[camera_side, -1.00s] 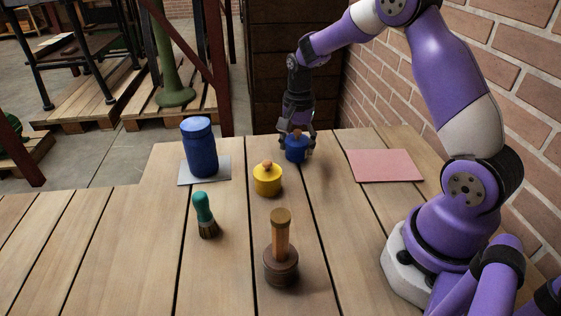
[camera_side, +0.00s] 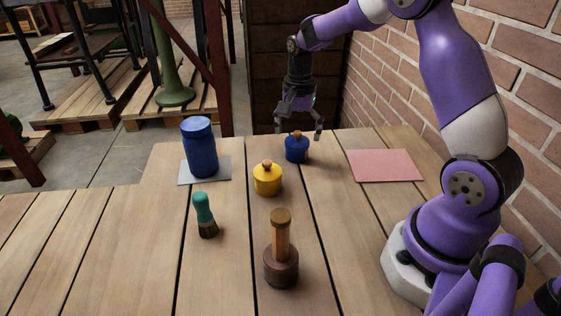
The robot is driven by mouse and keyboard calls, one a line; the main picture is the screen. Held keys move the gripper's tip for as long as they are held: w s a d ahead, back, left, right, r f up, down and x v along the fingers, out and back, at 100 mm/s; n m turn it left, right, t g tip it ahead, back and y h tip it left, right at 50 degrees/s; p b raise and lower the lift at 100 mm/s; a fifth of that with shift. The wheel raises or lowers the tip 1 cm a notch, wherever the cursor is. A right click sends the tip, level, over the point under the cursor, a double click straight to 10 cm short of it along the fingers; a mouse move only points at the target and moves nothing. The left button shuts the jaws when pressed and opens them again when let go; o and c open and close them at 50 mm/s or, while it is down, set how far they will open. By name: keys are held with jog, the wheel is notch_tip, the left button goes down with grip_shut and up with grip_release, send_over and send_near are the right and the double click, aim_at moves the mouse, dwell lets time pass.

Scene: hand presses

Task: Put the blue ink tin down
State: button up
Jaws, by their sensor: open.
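The blue ink tin (camera_side: 296,150), a short round tin with an orange-brown knob on its lid, stands upright on the wooden table near its far edge. My gripper (camera_side: 298,136) is above the tin with its fingers spread wide, one to each side of the knob. The fingers look clear of the tin's body, and nothing is held.
A yellow tin (camera_side: 267,180) stands in front and left of the blue one. A blue jar (camera_side: 199,148) stands on a grey sheet (camera_side: 222,172). A teal-handled brush (camera_side: 205,215), a wooden stamper (camera_side: 281,262) and a pink sheet (camera_side: 385,165) are on the table. A brick wall is at right.

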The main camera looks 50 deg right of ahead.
notch_tip(320, 180, up, 8)
jog(key=shift+r, duration=0.1)
jog(key=s+a+r+n+t, duration=0.4)
jog(key=s+a+n+t, duration=0.1)
jog(key=s+a+n, duration=0.7)
jog(key=shift+s+r+n+t, duration=0.2)
jog(key=shift+s+n+t, duration=0.1)
jog(key=shift+s+n, duration=0.85)
